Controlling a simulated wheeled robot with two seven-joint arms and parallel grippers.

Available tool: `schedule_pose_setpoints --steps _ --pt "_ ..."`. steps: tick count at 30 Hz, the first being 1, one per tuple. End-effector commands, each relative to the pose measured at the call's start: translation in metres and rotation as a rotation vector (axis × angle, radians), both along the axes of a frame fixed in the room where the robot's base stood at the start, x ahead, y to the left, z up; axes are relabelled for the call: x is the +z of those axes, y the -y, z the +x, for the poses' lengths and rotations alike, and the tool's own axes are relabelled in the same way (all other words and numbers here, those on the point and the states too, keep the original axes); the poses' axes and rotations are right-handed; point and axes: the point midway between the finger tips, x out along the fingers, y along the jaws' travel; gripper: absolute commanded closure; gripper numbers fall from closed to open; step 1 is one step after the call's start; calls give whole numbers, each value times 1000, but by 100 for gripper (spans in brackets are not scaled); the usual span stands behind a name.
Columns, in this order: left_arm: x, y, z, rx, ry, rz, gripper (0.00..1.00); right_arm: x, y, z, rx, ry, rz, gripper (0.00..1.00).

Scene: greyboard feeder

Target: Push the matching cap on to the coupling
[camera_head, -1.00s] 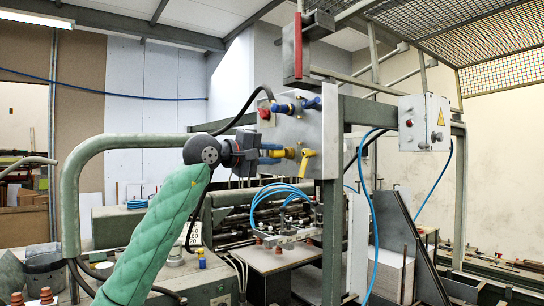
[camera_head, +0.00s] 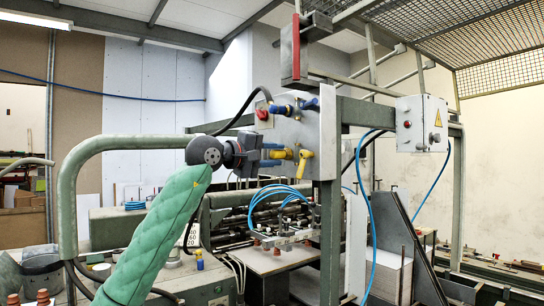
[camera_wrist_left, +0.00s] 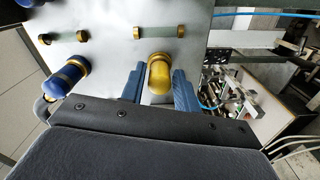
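My left gripper (camera_head: 271,154) reaches from the left to the upright panel (camera_head: 300,135). Its two blue fingers are apart in the left wrist view (camera_wrist_left: 159,90). A yellow, round-ended cap-like piece (camera_wrist_left: 159,75) with a brass-coloured collar stands between them. A gap shows on its left; the right finger looks very close, and I cannot tell whether it touches. I cannot tell whether the yellow piece is separate from the fitting behind it. A blue-ended fitting with a brass ring (camera_wrist_left: 68,77) sits to its left. My right gripper is out of view.
Blue fittings (camera_head: 280,108) and a yellow-handled fitting (camera_head: 304,158) stick out of the panel near the gripper. Blue hoses (camera_head: 280,192) hang below. A green tube frame (camera_head: 68,200) stands at the left. Small pots (camera_head: 43,297) stand at lower left.

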Motion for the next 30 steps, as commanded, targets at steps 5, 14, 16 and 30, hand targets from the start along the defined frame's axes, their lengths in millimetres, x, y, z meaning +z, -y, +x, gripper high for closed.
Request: schedule_pose_setpoints --steps 5,14,16,30 --pt "0 0 0 0 0 0 52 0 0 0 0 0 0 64" --pt "-2 -6 -3 1 1 0 52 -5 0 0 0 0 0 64" --pt "-3 -12 -7 2 2 1 52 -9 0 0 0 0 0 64" --pt "-2 -60 -42 1 1 0 52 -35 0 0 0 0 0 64"
